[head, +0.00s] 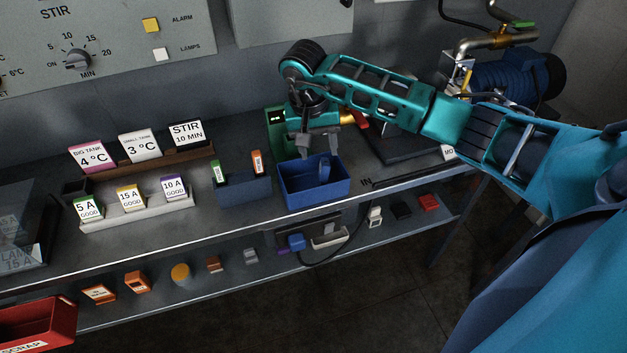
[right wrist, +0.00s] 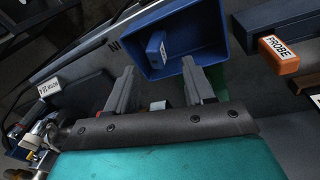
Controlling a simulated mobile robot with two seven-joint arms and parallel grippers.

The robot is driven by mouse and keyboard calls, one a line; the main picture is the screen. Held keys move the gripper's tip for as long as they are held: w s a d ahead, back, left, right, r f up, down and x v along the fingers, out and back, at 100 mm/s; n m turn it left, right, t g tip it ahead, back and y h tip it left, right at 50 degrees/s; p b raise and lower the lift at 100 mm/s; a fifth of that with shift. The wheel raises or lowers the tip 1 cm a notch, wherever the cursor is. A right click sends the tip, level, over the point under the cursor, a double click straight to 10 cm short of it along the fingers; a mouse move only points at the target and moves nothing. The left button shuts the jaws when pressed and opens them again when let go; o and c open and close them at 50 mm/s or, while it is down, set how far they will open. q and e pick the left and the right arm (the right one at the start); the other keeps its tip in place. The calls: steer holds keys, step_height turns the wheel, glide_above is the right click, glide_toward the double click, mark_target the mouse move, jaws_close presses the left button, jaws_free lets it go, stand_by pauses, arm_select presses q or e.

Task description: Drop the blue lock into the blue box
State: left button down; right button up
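The blue box (head: 312,192) is open-topped and stands on the bench near its front edge. A blue piece that looks like the blue lock (head: 323,168) is inside it. In the right wrist view the lock (right wrist: 154,50) carries a white label and lies within the walls of the box (right wrist: 215,30). My right gripper (head: 320,146) is just above and behind the box. Its two fingers are spread with nothing between them, as the right wrist view also shows (right wrist: 158,90). My left gripper is not in view.
A blue rack (head: 245,192) with green and orange tags stands left of the box. White label racks (head: 140,212) are farther left. A green block (head: 276,122) is behind the box. A lower shelf (head: 180,302) holds small parts, and a red scrap bin (head: 38,325) is bottom left.

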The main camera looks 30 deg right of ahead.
step_height(320, 180, up, 13)
steer(key=a, duration=0.2)
steer(key=shift+f, duration=0.15)
stand_by(0.3)
steer(key=shift+s+a, duration=0.15)
steer(key=shift+a, duration=0.05)
